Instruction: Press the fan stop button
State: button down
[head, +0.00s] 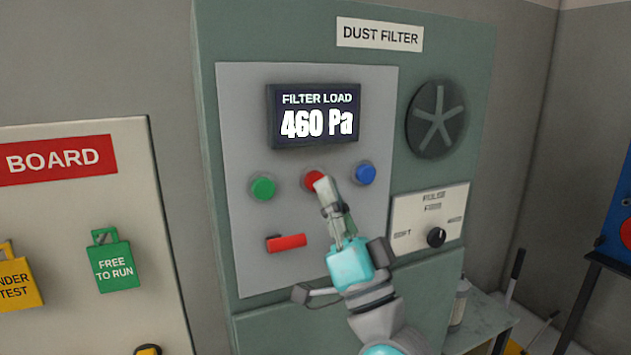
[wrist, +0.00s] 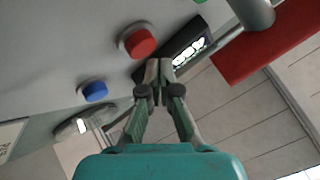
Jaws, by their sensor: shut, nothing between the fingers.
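The dust filter panel (head: 235,120) carries a row of three round buttons under its display. The green button (head: 263,188) is left, the red button (head: 314,180) is in the middle and the blue button (head: 365,173) is right. None of these shows a readable label. My gripper (head: 323,187) is shut and empty, with its tips at the red button, covering its lower right part in the head view. In the wrist view the closed fingertips (wrist: 158,66) appear just beside the red button (wrist: 138,42); the blue button (wrist: 95,91) is farther left. I cannot tell whether the tips touch the red button.
The display (head: 315,116) reads FILTER LOAD 460 Pa. A round fan-shaped vent (head: 435,118) and a knob plate (head: 428,216) are at right. A tag board (head: 85,220) stands at left.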

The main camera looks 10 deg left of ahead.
jog(key=shift+s+d, duration=0.1)
jog(key=shift+s, duration=0.05)
jog(key=shift+s, duration=0.1)
jog(key=s+d, duration=0.1)
jog(key=s, duration=0.1)
jog(key=s+d, duration=0.2)
jog(key=shift+s+d, duration=0.15)
jog(key=shift+s, duration=0.25)
dwell(0.7)
